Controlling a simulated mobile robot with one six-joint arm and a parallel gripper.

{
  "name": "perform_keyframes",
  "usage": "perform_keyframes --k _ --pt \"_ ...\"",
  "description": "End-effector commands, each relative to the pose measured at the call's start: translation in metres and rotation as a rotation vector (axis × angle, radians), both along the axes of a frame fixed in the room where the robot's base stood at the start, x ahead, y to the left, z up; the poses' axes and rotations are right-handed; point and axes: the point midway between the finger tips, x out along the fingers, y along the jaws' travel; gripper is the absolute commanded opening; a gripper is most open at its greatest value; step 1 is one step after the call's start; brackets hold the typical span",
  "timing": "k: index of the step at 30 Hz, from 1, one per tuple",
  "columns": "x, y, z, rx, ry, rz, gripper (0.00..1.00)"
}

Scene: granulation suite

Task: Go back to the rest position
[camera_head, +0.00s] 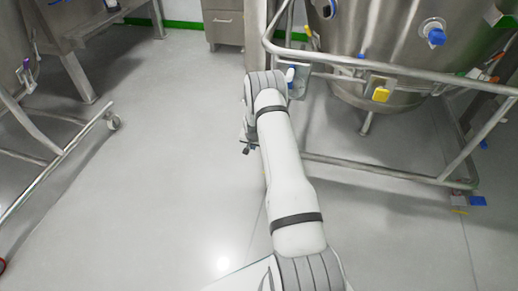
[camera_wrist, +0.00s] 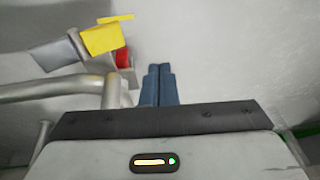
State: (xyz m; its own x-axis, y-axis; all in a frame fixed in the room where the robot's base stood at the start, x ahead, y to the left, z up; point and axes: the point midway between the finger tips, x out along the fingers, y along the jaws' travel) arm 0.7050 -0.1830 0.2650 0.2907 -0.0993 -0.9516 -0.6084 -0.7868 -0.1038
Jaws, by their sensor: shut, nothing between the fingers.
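My arm reaches forward from the bottom of the head view toward the railing in front of a large steel vessel. In the wrist view my gripper (camera_wrist: 159,72) shows as two blue-grey fingers side by side, touching along their length, with nothing between them. A yellow handle (camera_wrist: 103,38) on a metal fitting is to the upper left of the fingers, apart from them. In the head view the fingertips cannot be made out clearly at the far end of the arm.
The steel vessel (camera_head: 390,40) stands at the upper right behind a tubular railing (camera_head: 345,60), close to my arm's far end. A wheeled metal frame (camera_head: 62,150) is at the left. A grey cabinet (camera_head: 223,27) stands at the back. The floor (camera_head: 170,150) between them is clear.

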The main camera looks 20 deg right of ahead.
Motion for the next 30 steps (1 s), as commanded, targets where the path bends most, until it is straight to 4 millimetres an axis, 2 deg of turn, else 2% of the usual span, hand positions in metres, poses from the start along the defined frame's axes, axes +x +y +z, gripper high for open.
perform_keyframes --k 3,11,14,17,21,23,24,30 --pt "0.000 0.006 0.010 -0.001 0.002 0.002 0.00" --pt "0.001 0.008 0.016 0.000 0.000 0.001 0.00" --pt "0.002 0.011 0.042 -0.004 0.000 0.014 0.00" --pt "0.002 0.020 0.096 -0.010 0.002 0.042 0.00" --pt "-0.007 0.037 0.197 -0.021 0.012 0.098 0.00" --pt "-0.015 0.046 0.240 -0.026 0.018 0.125 0.00" --pt "-0.021 0.052 0.267 -0.029 0.023 0.142 0.00" --pt "-0.063 0.080 0.396 -0.043 0.041 0.230 0.00"
